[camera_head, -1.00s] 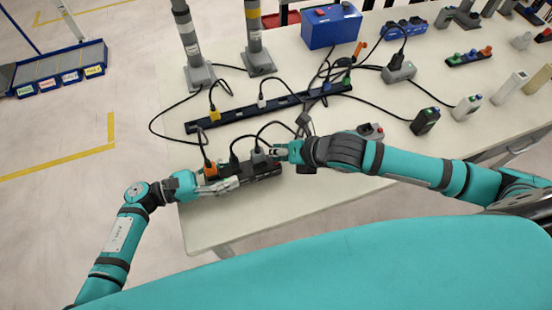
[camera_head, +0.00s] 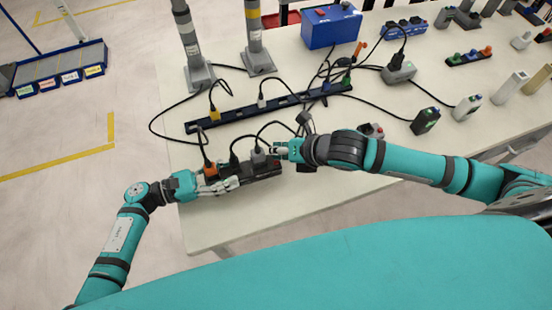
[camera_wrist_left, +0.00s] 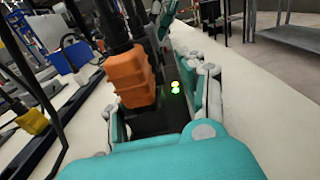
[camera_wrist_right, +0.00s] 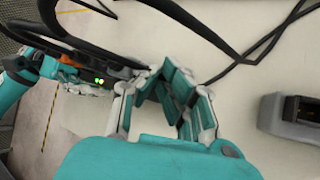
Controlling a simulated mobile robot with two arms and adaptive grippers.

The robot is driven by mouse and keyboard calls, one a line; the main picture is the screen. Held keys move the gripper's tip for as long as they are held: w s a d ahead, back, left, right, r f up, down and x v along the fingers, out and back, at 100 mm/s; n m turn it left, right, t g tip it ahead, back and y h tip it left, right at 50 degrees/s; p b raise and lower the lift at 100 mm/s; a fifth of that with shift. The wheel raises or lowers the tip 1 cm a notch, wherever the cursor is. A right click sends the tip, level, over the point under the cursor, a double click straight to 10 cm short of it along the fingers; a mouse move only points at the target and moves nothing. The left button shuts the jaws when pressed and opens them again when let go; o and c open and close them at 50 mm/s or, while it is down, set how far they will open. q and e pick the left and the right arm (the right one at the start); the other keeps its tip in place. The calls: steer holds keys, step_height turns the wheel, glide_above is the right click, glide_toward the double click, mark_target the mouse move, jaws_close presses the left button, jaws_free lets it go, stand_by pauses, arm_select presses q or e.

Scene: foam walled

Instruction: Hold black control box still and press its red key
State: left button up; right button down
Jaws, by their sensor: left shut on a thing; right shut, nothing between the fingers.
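The black control box (camera_head: 258,172) lies near the table's front left edge, with an orange plug (camera_head: 210,170) and dark plugs in its top. It also shows in the left wrist view (camera_wrist_left: 158,124), with small lit lamps. My left gripper (camera_head: 222,185) is shut on the box's left part, beside the orange plug. A small red patch (camera_head: 277,163), which looks like the red key, shows at the box's right end. My right gripper (camera_head: 281,151) is shut and empty, just above that end; I cannot tell whether it touches. In the right wrist view its fingers (camera_wrist_right: 168,82) partly cover the box's near end.
Black cables loop from the plugs to a long black power strip (camera_head: 225,119) behind. A grey box (camera_head: 398,73), a blue box (camera_head: 331,27) and a dark green-keyed unit (camera_head: 425,121) stand further back and right. The front middle of the table is bare.

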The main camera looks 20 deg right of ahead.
steer(key=shift+r, duration=0.25)
arm_select(q)
jaws_close()
arm_select(e)
step_height(320, 180, up, 5)
stand_by(0.8)
arm_select(q)
steer(key=o, duration=1.4)
jaws_free()
